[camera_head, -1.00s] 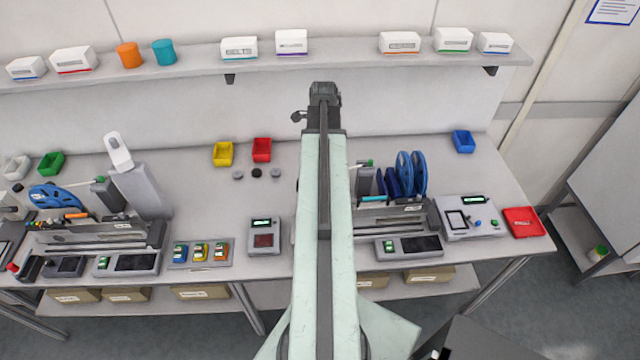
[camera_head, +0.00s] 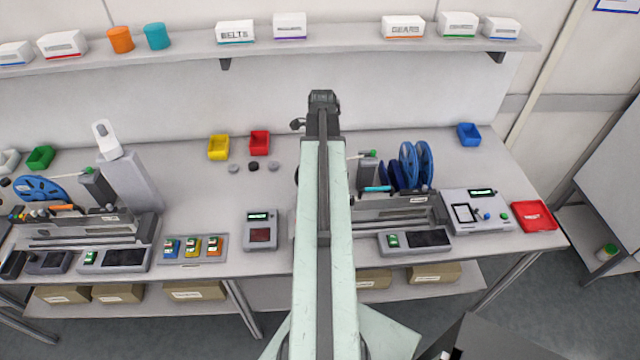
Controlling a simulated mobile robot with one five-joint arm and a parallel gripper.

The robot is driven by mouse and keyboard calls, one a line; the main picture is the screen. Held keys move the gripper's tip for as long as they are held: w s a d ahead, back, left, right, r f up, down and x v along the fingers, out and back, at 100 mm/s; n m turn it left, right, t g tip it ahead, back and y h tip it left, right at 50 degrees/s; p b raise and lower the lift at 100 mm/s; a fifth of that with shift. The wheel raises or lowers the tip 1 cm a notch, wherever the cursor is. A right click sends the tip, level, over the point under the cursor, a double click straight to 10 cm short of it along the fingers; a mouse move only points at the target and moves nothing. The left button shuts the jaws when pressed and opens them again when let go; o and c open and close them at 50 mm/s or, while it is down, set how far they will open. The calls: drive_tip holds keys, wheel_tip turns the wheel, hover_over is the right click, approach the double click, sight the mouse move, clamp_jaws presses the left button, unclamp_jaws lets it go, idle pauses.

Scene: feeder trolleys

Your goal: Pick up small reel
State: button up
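No single reel is clearly marked out as the small reel. Two blue reels (camera_head: 425,162) stand upright at the right feeder, with darker blue reels (camera_head: 391,177) just left of them. Another blue reel (camera_head: 40,188) leans at the left feeder. Small grey and black discs (camera_head: 253,167) lie flat near the bins; whether they are reels I cannot tell. A dark round edge shows beside my arm at its left, mostly hidden. My pale arm reaches forward over the bench, apart from the visible reels. Its gripper fingers do not show.
A yellow bin (camera_head: 218,147) and a red bin (camera_head: 260,142) stand at the back. A blue bin (camera_head: 468,135) is at back right, a red tray (camera_head: 534,217) at the right end. A shelf (camera_head: 350,46) with boxes runs above. Bare bench (camera_head: 200,195) lies left of my arm.

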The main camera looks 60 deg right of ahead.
clamp_jaws()
idle(1.3)
